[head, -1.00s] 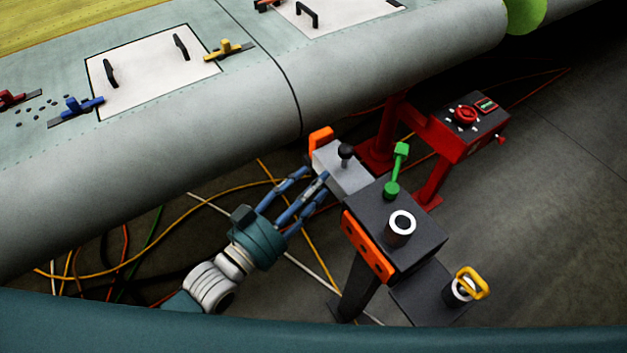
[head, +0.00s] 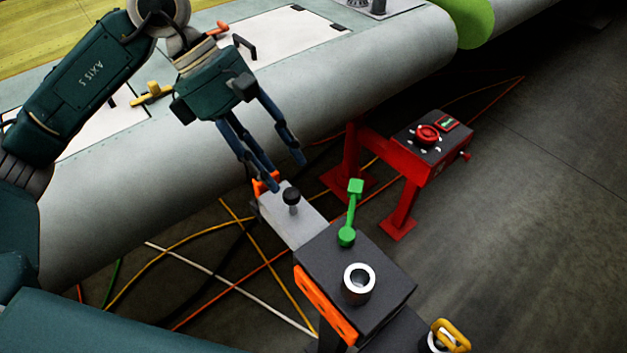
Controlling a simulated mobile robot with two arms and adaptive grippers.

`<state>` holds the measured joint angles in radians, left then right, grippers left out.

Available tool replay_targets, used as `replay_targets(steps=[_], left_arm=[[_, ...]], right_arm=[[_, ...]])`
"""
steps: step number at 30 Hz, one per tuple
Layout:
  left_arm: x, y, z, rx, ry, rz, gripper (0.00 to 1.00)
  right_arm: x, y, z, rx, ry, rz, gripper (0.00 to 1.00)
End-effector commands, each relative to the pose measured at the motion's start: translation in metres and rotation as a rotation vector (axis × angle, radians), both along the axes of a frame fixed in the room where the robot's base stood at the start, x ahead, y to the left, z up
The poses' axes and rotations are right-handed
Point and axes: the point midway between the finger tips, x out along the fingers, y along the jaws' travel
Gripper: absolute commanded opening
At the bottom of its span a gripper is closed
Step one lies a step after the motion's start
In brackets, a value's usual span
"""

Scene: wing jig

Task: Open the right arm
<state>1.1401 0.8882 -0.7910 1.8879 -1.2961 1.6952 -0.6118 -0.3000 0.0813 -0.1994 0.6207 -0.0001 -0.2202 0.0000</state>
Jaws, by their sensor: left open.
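The jig fixture shows a dark block (head: 385,290) with a metal-ringed bushing (head: 358,282), an upright green lever (head: 350,212), and a light grey arm block (head: 290,225) with a black knob (head: 291,197) reaching toward the wing. I cannot tell which part is the right arm. My left gripper (head: 288,172) is open and empty, its blue fingers pointing down just above the far end of the grey block. An orange piece (head: 262,186) there is partly hidden behind a finger. I cannot tell whether the fingers touch anything. My right gripper is out of view.
The grey wing (head: 370,80) runs behind the fixture. A red stand with a control box (head: 428,140) is at the right. A yellow handle (head: 452,335) sits at the bottom edge. Cables (head: 210,270) cross the floor below the wing. Floor at far right is clear.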

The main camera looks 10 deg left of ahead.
Motion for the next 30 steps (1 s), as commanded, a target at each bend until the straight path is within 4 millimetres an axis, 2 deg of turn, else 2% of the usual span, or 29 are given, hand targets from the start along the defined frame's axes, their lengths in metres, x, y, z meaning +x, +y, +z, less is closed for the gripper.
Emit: replay_targets(steps=[1,3,6,11,21,25,30], left_arm=[[0.009,0.017,0.003,0.060,-0.043,0.006,0.45],[0.015,0.032,0.005,0.111,-0.075,0.007,0.45],[0.018,0.038,0.003,0.140,-0.087,0.010,0.45],[0.016,0.029,-0.017,0.138,-0.082,0.008,0.45],[0.015,0.004,-0.073,0.135,-0.083,0.009,0.45],[0.015,-0.001,-0.086,0.135,-0.084,0.009,0.45],[0.016,-0.004,-0.093,0.133,-0.086,0.009,0.45]], right_arm=[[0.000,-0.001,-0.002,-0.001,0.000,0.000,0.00],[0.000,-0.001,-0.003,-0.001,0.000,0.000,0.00],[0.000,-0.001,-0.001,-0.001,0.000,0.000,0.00],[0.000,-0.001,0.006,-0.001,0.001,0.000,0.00],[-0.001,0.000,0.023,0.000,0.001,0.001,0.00],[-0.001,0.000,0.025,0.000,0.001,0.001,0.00],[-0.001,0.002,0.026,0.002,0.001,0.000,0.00]])
